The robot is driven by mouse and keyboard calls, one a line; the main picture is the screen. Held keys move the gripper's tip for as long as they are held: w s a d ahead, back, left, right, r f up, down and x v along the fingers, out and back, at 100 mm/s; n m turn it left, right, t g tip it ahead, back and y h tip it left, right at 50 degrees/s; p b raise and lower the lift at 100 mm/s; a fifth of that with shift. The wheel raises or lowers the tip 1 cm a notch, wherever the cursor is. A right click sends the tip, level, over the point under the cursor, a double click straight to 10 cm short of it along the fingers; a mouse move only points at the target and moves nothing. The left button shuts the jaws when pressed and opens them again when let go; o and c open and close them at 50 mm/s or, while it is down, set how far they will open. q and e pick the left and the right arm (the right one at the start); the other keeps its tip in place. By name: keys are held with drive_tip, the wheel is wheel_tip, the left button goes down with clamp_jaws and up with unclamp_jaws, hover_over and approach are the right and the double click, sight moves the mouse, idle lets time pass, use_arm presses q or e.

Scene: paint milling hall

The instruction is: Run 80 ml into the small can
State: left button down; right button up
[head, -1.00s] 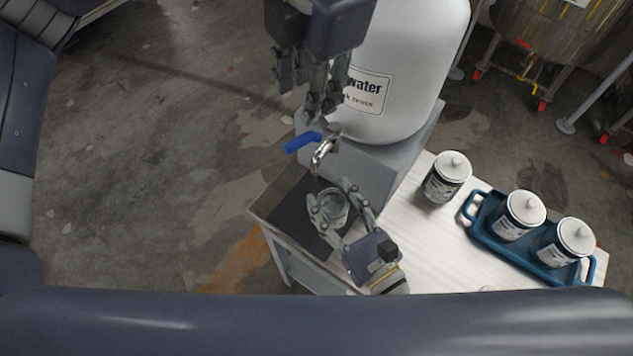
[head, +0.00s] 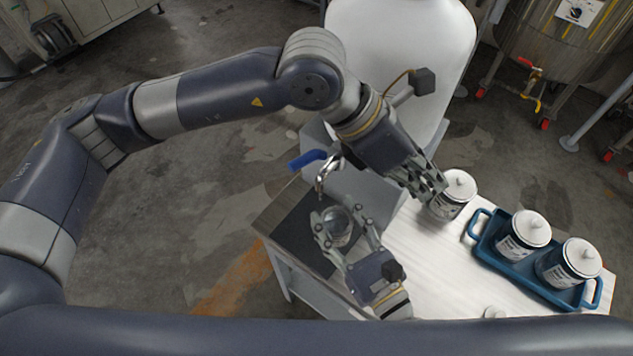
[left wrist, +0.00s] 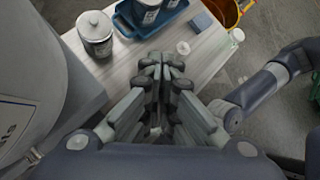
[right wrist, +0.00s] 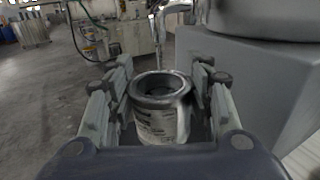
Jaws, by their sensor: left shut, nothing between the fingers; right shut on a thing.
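The small can (head: 338,228) is open-topped and sits under the spout (head: 326,172) of the white tank (head: 400,50). My right gripper (head: 342,238) is shut on it; the right wrist view shows the labelled can (right wrist: 158,122) upright between the fingers. I cannot tell its fill level or whether liquid runs from the spout. The tap's blue lever (head: 307,159) points left. My left gripper (head: 432,190) is shut and empty, right of the tap. It overlaps a lidded can (head: 458,190) in the head view, but the left wrist view shows this can (left wrist: 95,32) apart from the fingers.
A blue tray (head: 478,236) with two lidded cans (head: 524,232) (head: 568,262) is on the right of the pale table (head: 440,270). A small white round piece (left wrist: 183,48) lies near it. A dark mat (head: 293,232) is under the spout. Steel vessels stand behind.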

use_arm(q)
drive_tip(key=s+d+r+m+h, duration=0.1)
drive_tip(key=s+d+m+h, duration=0.15)
drive_tip(key=d+h, duration=0.35)
drive_tip(key=s+a+r+n+t+h, duration=0.3)
drive_tip(key=a+r+n+t+h, duration=0.15)
drive_tip(key=t+h, duration=0.2)
drive_tip(key=s+a+f+n+t+y, duration=0.3)
drive_tip(key=a+f+n+t+y, duration=0.45)
drive_tip(key=n, duration=0.65)
drive_tip(key=s+a+f+n+t+y, duration=0.3)
drive_tip(key=a+f+n+t+y, duration=0.2)
drive_tip(key=a+n+t+y, duration=0.65)
drive_tip(key=n+g+h, duration=0.1)
drive_tip(key=n+g, duration=0.2)
drive_tip(key=g, duration=0.2)
approach(323, 154)
drive_tip(key=w+d, duration=0.1)
drive_tip(key=d, duration=0.2)
drive_tip(key=shift+w+a+r+m, duration=0.1)
drive_tip(key=shift+w+a+m, duration=0.05)
drive_tip(key=shift+w+a, duration=0.55)
drive_tip(key=shift+w+a+r+m, duration=0.1)
drive_tip(key=shift+w+a, duration=0.35)
drive_tip(key=shift+w, duration=0.35)
drive_tip(key=shift+a+h, duration=0.1)
drive_tip(key=shift+h, duration=0.25)
